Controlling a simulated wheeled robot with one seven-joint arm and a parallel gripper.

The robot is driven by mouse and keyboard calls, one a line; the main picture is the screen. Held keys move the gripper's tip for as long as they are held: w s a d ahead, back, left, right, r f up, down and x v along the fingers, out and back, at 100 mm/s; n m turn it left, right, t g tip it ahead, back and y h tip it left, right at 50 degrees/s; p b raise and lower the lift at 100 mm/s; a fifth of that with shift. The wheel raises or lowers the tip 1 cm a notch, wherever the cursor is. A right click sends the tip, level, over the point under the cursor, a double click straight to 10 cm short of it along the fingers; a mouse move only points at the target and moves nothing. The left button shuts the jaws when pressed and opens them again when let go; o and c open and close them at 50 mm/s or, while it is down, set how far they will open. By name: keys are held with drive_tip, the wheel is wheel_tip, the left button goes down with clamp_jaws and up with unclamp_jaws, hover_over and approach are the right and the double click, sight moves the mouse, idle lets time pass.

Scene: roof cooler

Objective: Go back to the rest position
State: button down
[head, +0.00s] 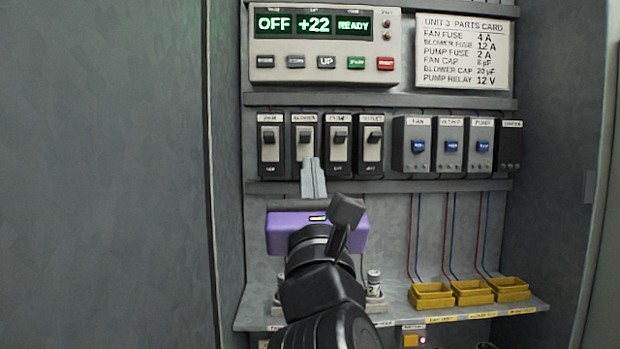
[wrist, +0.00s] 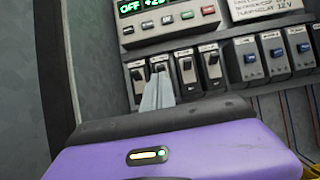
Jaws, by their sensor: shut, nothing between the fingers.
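My gripper (head: 313,165) is shut and empty, with its grey fingers pointing up into the cabinet. Its purple body also shows in the wrist view, with the fingertips (wrist: 160,80) in front of the row of black breakers. In the head view the fingertips overlap the lower part of the second breaker (head: 305,138) from the left; whether they touch it I cannot tell. The control panel (head: 325,48) above reads OFF, +22 and READY. My arm hides the middle of the lower shelf.
Fuse holders with blue fronts (head: 450,146) sit right of the breakers. Yellow bins (head: 471,292) and a small cylinder (head: 374,283) stand on the shelf (head: 400,302) below. A parts card (head: 462,52) hangs at upper right. A cabinet wall (head: 110,170) stands at left.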

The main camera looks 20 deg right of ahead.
drive_tip(key=shift+s+a, duration=0.1)
drive_tip(key=shift+s, duration=0.3)
drive_tip(key=s+a+r+m+t+y, duration=0.1)
drive_tip(key=a+r+m+t+y, duration=0.1)
drive_tip(key=a+m+y, duration=0.15)
drive_tip(key=s+f+m+g+y, duration=0.15)
drive_tip(key=s+f+m, duration=0.25)
drive_tip(key=f+m, duration=0.7)
drive_tip(key=s+f+m+y, duration=0.35)
drive_tip(key=f+m, duration=0.55)
drive_tip(key=f, duration=0.3)
drive_tip(key=s+d+f+m+g, duration=0.2)
drive_tip(key=s+f+m+g, duration=0.1)
drive_tip(key=s+f, duration=0.6)
drive_tip(key=s+d+f+m+g, duration=0.1)
drive_tip(key=s+f+m+g, duration=0.1)
drive_tip(key=s+f, duration=0.7)
drive_tip(key=s+d+f+m+g+h, duration=0.1)
drive_tip(key=s+d+f+m+g, duration=0.1)
drive_tip(key=s+f, duration=0.7)
drive_tip(key=s+m+g, duration=0.1)
drive_tip(key=s+m, duration=0.1)
drive_tip(key=s, duration=0.3)
drive_tip(key=shift+s+d+g, duration=0.35)
